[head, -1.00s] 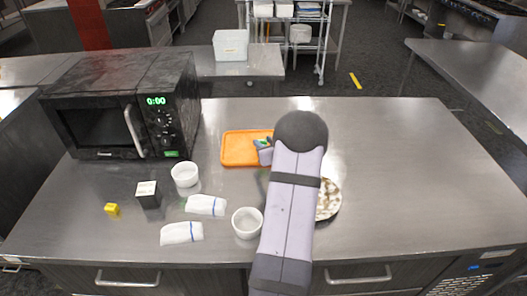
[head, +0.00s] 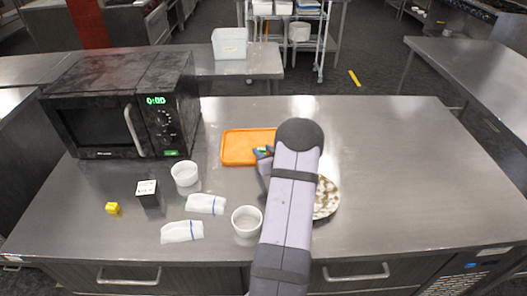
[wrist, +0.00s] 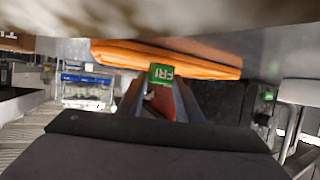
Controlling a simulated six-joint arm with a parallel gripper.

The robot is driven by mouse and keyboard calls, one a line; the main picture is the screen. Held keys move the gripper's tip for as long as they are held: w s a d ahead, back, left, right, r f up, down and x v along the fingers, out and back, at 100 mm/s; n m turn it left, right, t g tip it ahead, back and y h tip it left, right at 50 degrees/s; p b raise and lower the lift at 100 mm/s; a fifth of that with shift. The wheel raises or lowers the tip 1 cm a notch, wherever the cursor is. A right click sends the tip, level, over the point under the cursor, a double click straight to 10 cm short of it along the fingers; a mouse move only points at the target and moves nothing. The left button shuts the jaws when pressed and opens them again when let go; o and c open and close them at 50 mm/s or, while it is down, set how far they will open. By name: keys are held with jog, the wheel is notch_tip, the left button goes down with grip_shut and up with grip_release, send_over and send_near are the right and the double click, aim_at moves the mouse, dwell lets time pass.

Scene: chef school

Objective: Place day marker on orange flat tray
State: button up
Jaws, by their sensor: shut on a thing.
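The day marker (wrist: 161,73) has a green face with FRI on it, and my gripper (wrist: 163,92) is shut on it. In the head view the marker (head: 263,150) shows as a small green and white patch at the near right part of the orange flat tray (head: 236,150). Whether the marker touches the tray or is above it cannot be told. The tray's orange edge (wrist: 165,58) lies beyond the marker in the wrist view. My arm hides the tray's right part in the head view.
A microwave (head: 125,105) stands left of the tray. A patterned plate (head: 326,198) is partly behind my arm. The right counter is clear.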

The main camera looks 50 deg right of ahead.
jog(key=shift+f, duration=0.2)
jog(key=o, duration=1)
jog(key=shift+s+r, duration=0.1)
jog(key=shift+r, duration=0.15)
jog(key=b+v, duration=0.2)
jog(key=v, duration=1)
